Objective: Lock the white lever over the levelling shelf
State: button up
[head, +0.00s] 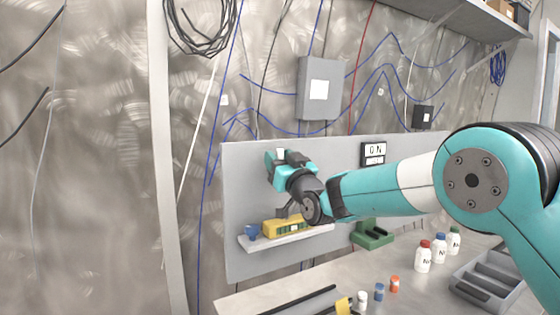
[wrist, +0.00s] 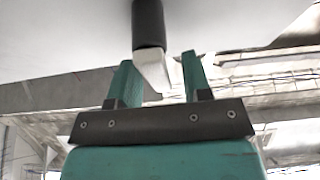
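The white lever (wrist: 152,70) shows in the wrist view as a pale block below a dark cylinder (wrist: 148,24). My gripper (wrist: 158,72) is open, with one teal finger on each side of the white block. A gap shows on the right; on the left I cannot tell whether the finger touches it. In the head view my gripper (head: 273,163) is against the upright grey panel, above the white levelling shelf (head: 290,240). A small white part of the lever (head: 281,151) shows there; the rest is hidden behind my gripper.
A yellow level (head: 284,228) and a blue item (head: 252,232) are on the shelf. A green block (head: 373,234), several bottles and a grey tray (head: 488,281) stand on the bench to the right. A display reading "ON" (head: 374,153) is on the panel.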

jog(key=b+v, duration=0.9)
jog(key=v, duration=0.8)
jog(key=shift+d, duration=0.2)
jog(key=shift+s, duration=0.15)
jog(key=s+d+f+g+h+p, duration=0.1)
jog(key=s+d+f+g, duration=0.3)
jog(key=s, duration=0.6)
jog(key=s+d+f+g+h+p, duration=0.1)
jog(key=s+d+f+g+h, duration=0.2)
jog(key=s+g, duration=0.5)
jog(key=s+d+f+g+h+p, duration=0.1)
jog(key=s+d+f+g+h, duration=0.3)
jog(key=s, duration=0.9)
notch_tip(320, 180, down, 4)
jog(key=g, duration=0.2)
jog(key=shift+s+d+r+g, duration=0.2)
jog(key=shift+s+d+g, duration=0.1)
jog(key=shift+s+d, duration=0.05)
